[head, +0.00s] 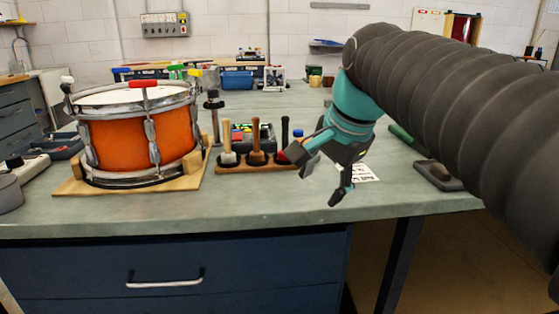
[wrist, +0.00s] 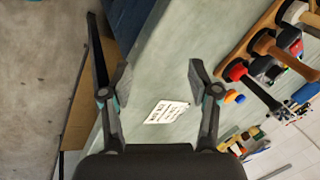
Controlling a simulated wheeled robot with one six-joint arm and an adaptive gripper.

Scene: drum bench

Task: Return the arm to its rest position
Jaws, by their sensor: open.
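My gripper (head: 318,172) is open and empty, in the air over the front part of the bench, right of the tool rack. In the wrist view its two fingers (wrist: 158,80) stand wide apart with nothing between them. My arm comes in from the right of the head view, its dark ribbed sleeve covering much of the upper right. A white printed card (head: 362,173) lies on the bench behind the gripper, partly hidden by it. The card also shows in the wrist view (wrist: 167,112).
An orange drum (head: 128,142) stands on a wooden base at the left of the bench (head: 270,203). A wooden rack (head: 262,166) holds several handled tools close left of my gripper. A dark block with a green-handled tool (head: 437,175) lies at the right. Blue drawers (head: 170,262) are below.

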